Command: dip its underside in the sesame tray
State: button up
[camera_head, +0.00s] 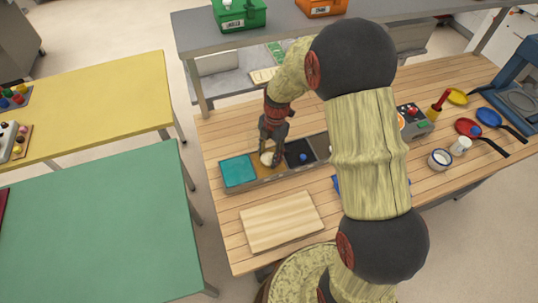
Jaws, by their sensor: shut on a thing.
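My gripper (268,151) points down and is shut on a small pale, round piece (267,158), which looks like dough or a bun. The piece is over or in a tan-brown section (260,172) of a row of shallow trays on the wooden table. This tan section looks like the sesame tray, but seeds are too small to make out. Whether the piece's underside touches the tray cannot be told. The gripper fingers hide part of the piece and the tray.
A wooden board (281,221) lies in front. Blue and red pans (487,118) stand at right. My arm hides the table's middle.

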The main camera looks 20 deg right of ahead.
jog(key=shift+r+p, duration=2.2)
jog(key=shift+r, duration=1.8)
jog(key=shift+s, duration=0.1)
